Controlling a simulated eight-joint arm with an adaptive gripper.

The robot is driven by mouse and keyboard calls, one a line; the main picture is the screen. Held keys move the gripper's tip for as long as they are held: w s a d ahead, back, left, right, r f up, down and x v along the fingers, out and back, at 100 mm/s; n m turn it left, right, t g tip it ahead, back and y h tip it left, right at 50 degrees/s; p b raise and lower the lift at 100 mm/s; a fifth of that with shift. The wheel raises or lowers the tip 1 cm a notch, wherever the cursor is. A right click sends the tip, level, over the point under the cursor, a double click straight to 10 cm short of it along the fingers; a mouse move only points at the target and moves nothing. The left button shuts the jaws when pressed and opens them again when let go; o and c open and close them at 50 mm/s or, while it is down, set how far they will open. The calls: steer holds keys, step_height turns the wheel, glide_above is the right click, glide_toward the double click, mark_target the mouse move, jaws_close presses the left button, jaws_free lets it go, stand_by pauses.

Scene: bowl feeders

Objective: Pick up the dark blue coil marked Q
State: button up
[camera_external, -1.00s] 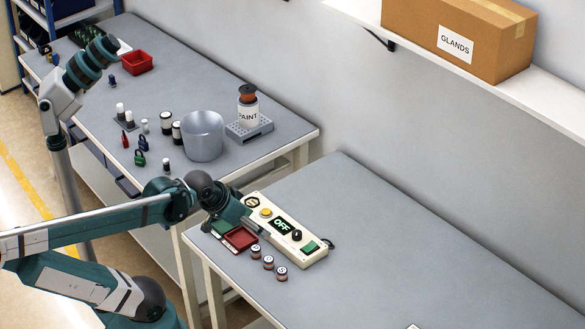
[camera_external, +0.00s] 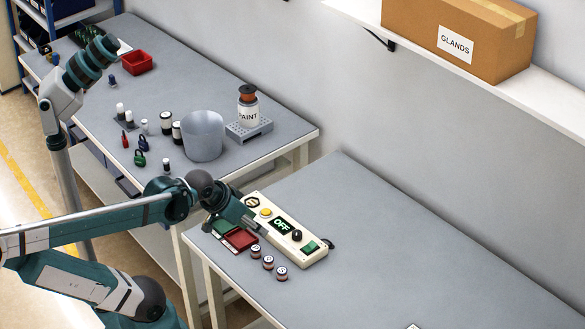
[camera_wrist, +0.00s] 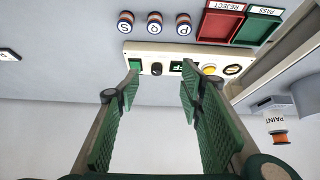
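Three small banded coils stand in a row on the near table, in front of the control box. The middle coil, marked Q (camera_wrist: 154,23), also shows in the external view (camera_external: 268,262). The coil marked P (camera_wrist: 182,22) is on the tray side of it, and the coil marked S (camera_wrist: 125,23) is on the other side. Their bands look bluish and reddish; exact shades are hard to tell. My gripper (camera_wrist: 159,84) is open and empty, its fingers apart and pointing towards the control box. In the external view my gripper (camera_external: 260,231) is over the box, behind the coils.
The cream control box (camera_external: 312,257) has a display reading OFF, a yellow button and a black knob. A red REJECT tray (camera_wrist: 218,24) and a green PASS tray (camera_wrist: 256,30) lie beside the coils. The table (camera_external: 400,255) to the right is mostly clear.

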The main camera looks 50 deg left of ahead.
steer(key=w+n+g+p, duration=0.1)
steer(key=w+n+p, duration=0.1)
steer(key=n, duration=0.2)
steer(key=n+g+h+p, duration=0.1)
steer(key=n+g+p, duration=0.55)
steer(key=n, duration=0.65)
glide_above(269, 258)
steer(key=p, duration=0.1)
steer(key=shift+t, duration=0.85)
steer(key=f, duration=0.4)
steer(key=a+f, duration=0.1)
steer(key=f, duration=0.2)
steer(key=shift+f+n+g+p, duration=0.3)
steer(key=shift+f+n+p, duration=0.25)
steer(key=shift+n, duration=0.65)
steer(key=shift+s+d+f+n, duration=0.1)
steer(key=shift+f+n, duration=0.2)
steer(key=shift+f, duration=0.05)
steer(key=shift+f, duration=0.15)
steer(key=shift+d+f+b, duration=0.15)
steer(key=shift+f+b, duration=0.2)
steer(key=shift+f, duration=0.8)
steer(key=shift+f, duration=0.1)
